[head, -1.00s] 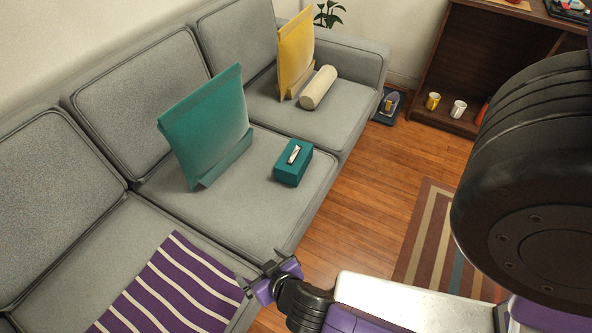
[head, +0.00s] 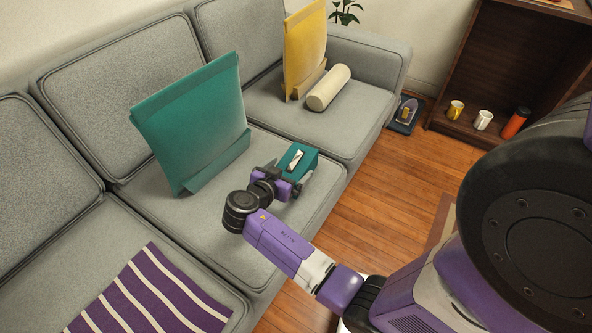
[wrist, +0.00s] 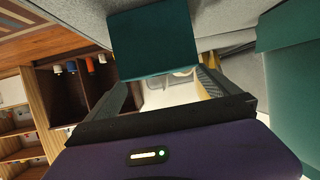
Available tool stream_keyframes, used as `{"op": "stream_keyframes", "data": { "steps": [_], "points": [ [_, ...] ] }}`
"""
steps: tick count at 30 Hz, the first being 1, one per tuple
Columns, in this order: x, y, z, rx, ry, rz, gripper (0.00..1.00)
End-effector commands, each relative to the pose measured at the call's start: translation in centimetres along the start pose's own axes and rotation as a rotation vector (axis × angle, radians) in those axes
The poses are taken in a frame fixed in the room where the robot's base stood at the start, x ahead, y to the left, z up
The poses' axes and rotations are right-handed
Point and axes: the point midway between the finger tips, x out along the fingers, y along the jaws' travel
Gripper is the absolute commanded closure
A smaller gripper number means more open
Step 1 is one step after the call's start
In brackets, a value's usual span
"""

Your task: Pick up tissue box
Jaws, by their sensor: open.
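The tissue box (head: 303,157) is a teal box with a pale slot on top. It sits on the middle seat of the grey sofa (head: 225,228). In the wrist view the teal box (wrist: 153,43) is just beyond the fingers, at the top centre. My gripper (head: 288,186) is at the near side of the box, partly hiding it in the head view. Its fingers (wrist: 170,92) are open with no object held between them. I cannot tell whether a finger touches the box.
A teal cushion-like panel (head: 195,120) stands left of my gripper. A yellow panel (head: 305,50) and a cream roll (head: 328,88) are on the far seat. A striped purple cloth (head: 150,295) lies on the near seat. Mugs (head: 483,120) stand on a shelf at right.

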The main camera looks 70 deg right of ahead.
Motion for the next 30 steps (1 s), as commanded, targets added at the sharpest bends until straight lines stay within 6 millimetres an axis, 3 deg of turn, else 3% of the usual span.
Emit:
{"op": "stream_keyframes", "data": {
  "steps": [12, 21, 30],
  "points": [
    [5.1, -0.4, 0.0, -0.001, 0.000, -0.001, 0.00],
    [5.5, -0.4, -0.1, -0.001, -0.001, -0.003, 0.00],
    [5.5, -0.4, -0.1, -0.002, -0.001, -0.003, 0.59]
  ]
}}
